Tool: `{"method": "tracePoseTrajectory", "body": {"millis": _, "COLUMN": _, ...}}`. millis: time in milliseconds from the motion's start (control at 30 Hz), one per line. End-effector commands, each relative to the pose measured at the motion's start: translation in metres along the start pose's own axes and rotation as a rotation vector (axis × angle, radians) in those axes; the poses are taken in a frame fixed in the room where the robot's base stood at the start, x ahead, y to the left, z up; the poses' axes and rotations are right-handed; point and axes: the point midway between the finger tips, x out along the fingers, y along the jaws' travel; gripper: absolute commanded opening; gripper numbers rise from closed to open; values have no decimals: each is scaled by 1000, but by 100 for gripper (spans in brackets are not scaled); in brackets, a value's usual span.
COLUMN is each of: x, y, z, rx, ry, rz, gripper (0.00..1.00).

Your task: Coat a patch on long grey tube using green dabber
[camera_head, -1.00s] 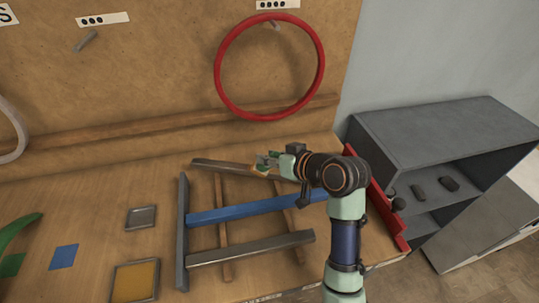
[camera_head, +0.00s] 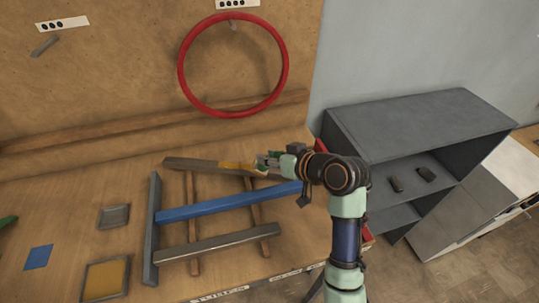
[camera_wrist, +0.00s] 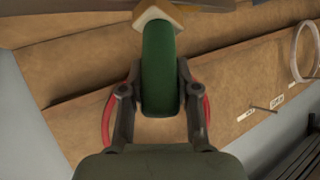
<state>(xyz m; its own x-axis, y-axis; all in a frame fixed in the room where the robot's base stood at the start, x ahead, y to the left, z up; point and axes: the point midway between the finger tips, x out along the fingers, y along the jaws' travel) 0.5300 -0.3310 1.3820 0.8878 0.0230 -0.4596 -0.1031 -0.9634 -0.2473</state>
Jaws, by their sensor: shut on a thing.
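The grey tube at the back of the frame (camera_head: 190,165) lies on wooden slats, with a yellow patch (camera_head: 235,165) on its upper face towards the right. My gripper (camera_head: 268,160) is just right of this patch, above the tube. In the wrist view my gripper (camera_wrist: 158,98) is shut on the green dabber (camera_wrist: 159,65). The dabber's pale, yellowish tip (camera_wrist: 157,18) points at the tube (camera_wrist: 200,4) along the top edge. It looks to be at or against the tube; exact contact is hard to tell. My gripper and arm hide the tube's right end.
A blue tube (camera_head: 220,204) and a front grey tube (camera_head: 220,243) run beside it, with a grey cross tube (camera_head: 152,230) at left. A yellow-filled tray (camera_head: 127,275) and a grey square dish (camera_head: 114,217) lie left. A grey shelf (camera_head: 420,115) stands right.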

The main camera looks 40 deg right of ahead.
Motion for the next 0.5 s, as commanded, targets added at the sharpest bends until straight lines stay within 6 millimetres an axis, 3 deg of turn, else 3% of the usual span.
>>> {"method": "tracePoseTrajectory", "body": {"millis": 133, "x": -13, "y": -10, "z": -27, "rx": -5, "ry": 2, "rz": -2, "gripper": 0}}
{"method": "tracePoseTrajectory", "body": {"millis": 500, "x": -25, "y": -23, "z": -54, "rx": -6, "ry": -3, "rz": -10, "gripper": 0}}
